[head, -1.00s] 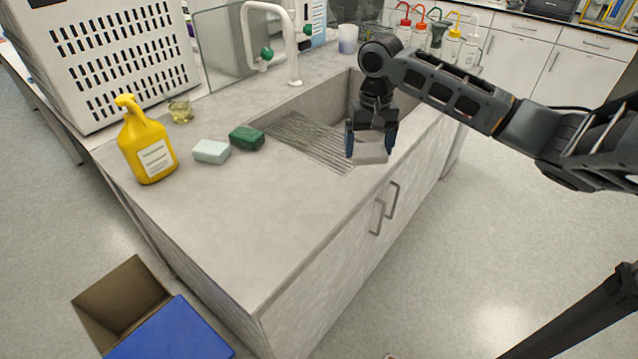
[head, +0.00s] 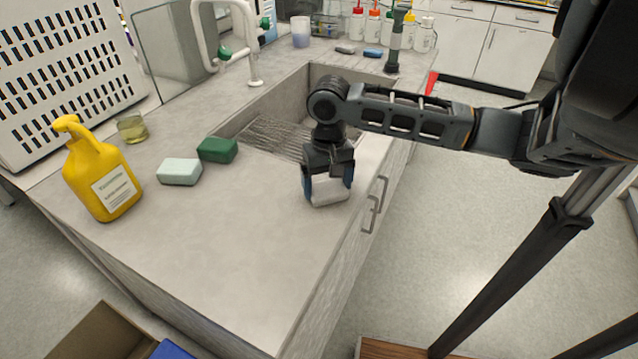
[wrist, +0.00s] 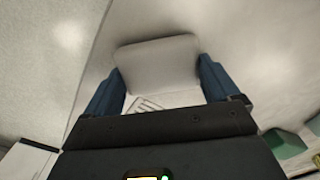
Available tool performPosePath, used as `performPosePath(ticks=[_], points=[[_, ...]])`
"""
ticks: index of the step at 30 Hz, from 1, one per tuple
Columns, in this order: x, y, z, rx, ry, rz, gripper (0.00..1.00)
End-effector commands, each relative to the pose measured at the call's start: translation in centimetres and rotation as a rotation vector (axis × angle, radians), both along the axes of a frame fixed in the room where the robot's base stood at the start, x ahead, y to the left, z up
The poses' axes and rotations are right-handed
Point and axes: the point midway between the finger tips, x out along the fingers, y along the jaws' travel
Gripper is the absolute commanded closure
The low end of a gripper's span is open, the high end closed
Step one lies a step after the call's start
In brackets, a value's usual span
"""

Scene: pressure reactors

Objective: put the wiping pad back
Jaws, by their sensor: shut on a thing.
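My gripper (head: 328,184) is shut on a pale grey-white wiping pad (head: 329,195). The pad shows between the two blue fingers in the wrist view (wrist: 158,62). In the head view the gripper points down over the worktop, on the near side of the sink and close to the front edge. I cannot tell whether the pad touches the worktop. A dark green sponge block (head: 217,150) and a pale green-white block (head: 180,172) lie on the worktop to the left of my gripper, apart from it.
The sink (head: 290,105) with its ribbed floor lies behind my gripper. A white tap (head: 250,50) stands at its back. The near worktop (head: 235,245) is clear. Open cardboard box (head: 100,335) below.

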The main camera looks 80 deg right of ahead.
Motion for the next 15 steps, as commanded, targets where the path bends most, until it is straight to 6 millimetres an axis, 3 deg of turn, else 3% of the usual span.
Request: performPosePath(ticks=[12, 13, 15], points=[[-0.08, 0.04, -0.39, 0.000, 0.000, -0.001, 0.39], [-0.09, 0.03, -0.33, 0.000, 0.000, 0.000, 0.09], [-0.08, 0.02, -0.29, 0.000, 0.000, 0.000, 0.02]])
